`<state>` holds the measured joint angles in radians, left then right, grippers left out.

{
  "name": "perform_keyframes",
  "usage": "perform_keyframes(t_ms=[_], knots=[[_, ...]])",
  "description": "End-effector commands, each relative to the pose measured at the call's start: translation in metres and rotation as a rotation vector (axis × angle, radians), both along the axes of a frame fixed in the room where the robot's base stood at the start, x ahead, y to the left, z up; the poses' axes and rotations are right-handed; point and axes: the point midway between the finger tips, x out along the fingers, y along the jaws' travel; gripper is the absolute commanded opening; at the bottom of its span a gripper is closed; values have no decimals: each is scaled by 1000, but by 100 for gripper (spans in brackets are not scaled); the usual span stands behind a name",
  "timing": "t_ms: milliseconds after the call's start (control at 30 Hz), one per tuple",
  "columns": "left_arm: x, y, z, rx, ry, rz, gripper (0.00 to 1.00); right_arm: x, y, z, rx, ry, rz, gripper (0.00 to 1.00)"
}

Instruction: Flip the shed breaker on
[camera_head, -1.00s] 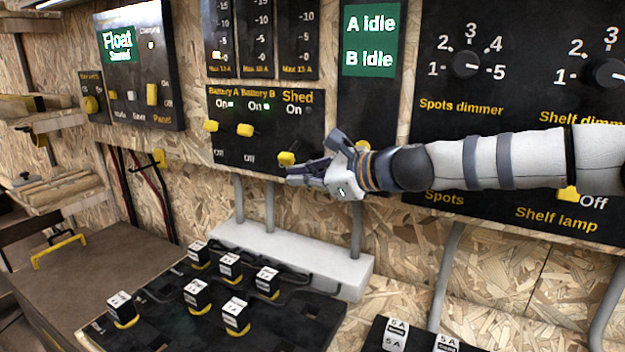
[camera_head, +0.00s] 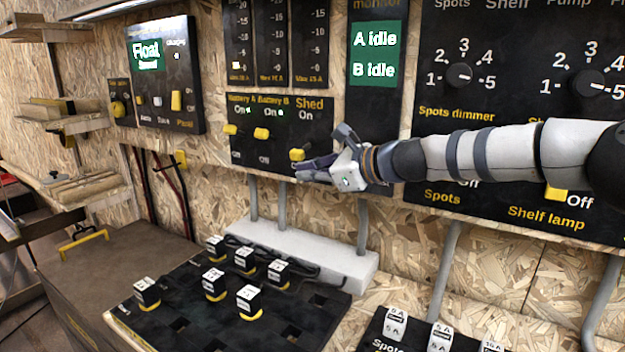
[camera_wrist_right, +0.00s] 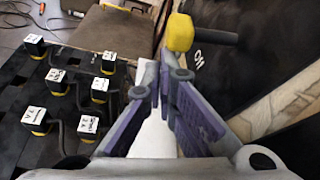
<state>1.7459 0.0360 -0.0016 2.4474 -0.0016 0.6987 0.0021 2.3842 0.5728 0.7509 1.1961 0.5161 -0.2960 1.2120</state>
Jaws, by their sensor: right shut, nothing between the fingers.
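The shed breaker is a yellow-tipped lever (camera_head: 297,154) under the Shed and On labels on the black breaker panel (camera_head: 277,160). It sits lower than the two battery levers, and no green light shows beside its On label. My right gripper (camera_head: 299,170) is shut and empty, with its fingertips just below the lever. In the right wrist view the yellow lever (camera_wrist_right: 180,32) stands just beyond the shut fingertips (camera_wrist_right: 164,80). I cannot tell whether they touch. The gripper hides the panel under the lever. My left gripper is not in view.
The Battery A lever (camera_head: 230,129) and Battery B lever (camera_head: 261,133) stand left of the shed lever, with green lights at their On labels. A monitor panel (camera_head: 374,110) is to the right. Below are a white conduit box (camera_head: 300,250) and a black board (camera_head: 185,310) with several labelled blocks.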

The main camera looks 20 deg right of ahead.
Motion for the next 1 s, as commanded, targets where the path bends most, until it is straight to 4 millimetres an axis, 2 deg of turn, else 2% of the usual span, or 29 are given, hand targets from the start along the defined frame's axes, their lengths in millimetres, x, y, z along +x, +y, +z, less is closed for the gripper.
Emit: perform_keyframes(t_ms=[33, 233, 333, 567, 1000], knots=[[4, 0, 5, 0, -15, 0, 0, 2, 1, 10, 15, 9, 1, 0], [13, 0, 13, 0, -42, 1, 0, 3, 2, 22, 63, 56, -1, 0], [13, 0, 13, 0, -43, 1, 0, 3, 2, 22, 114, 109, 1, 0], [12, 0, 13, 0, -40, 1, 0, 3, 2, 20, 112, 110, 0, 0], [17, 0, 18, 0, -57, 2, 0, 2, 2, 36, 110, 108, 0, 0]])
